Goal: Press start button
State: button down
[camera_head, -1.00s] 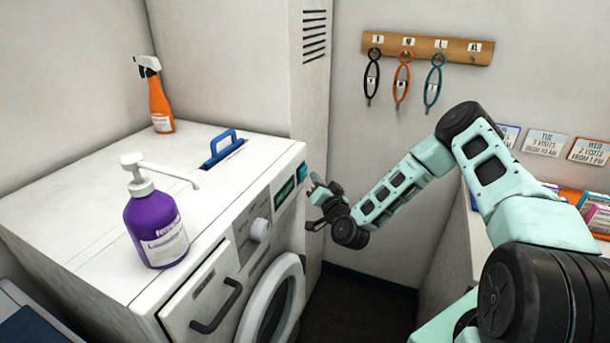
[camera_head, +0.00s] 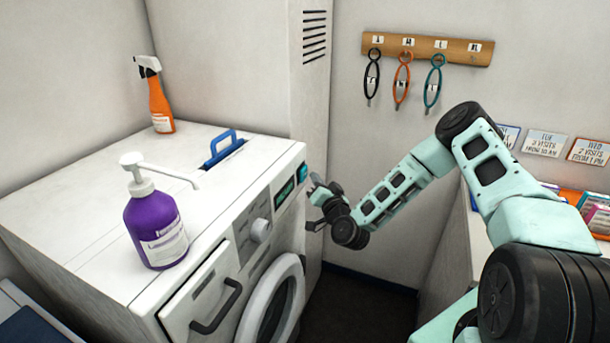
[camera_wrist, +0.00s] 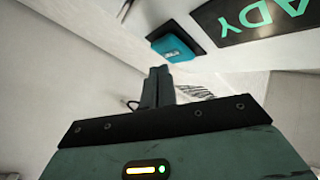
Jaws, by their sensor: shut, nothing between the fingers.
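The start button (camera_wrist: 174,48) is a teal block in a dark surround in the wrist view, on the washer's front panel. It also shows in the head view (camera_head: 302,172) at the right end of the panel. A display (camera_wrist: 255,20) with green letters "ADY" lies to its right in the wrist view. The washing machine (camera_head: 200,205) is white with a round door. My gripper (camera_wrist: 158,72) is shut and empty, its fingertips just below the button in the picture. In the head view my gripper (camera_head: 314,184) is close to the panel's right end. I cannot tell whether it touches the button.
A purple pump bottle (camera_head: 156,228) and an orange spray bottle (camera_head: 160,105) stand on the washer top, near a blue handle (camera_head: 222,146). A dial (camera_head: 260,230) and drawer handle (camera_head: 217,307) protrude from the front. A counter (camera_head: 453,240) stands on the right.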

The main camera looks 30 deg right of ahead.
jog(key=shift+w+a, duration=0.15)
dwell(0.7)
jog(key=shift+w+a, duration=0.15)
jog(key=shift+w, duration=0.05)
jog(key=shift+w+a+b, duration=0.3)
jog(key=shift+w+b, duration=0.05)
jog(key=shift+w, duration=0.05)
dwell(0.9)
dwell(0.3)
jog(key=shift+s+d, duration=0.55)
jog(key=shift+s, duration=0.2)
jog(key=s+d, duration=0.1)
jog(key=s, duration=0.1)
jog(key=s+d, duration=0.2)
dwell(0.4)
dwell(1.4)
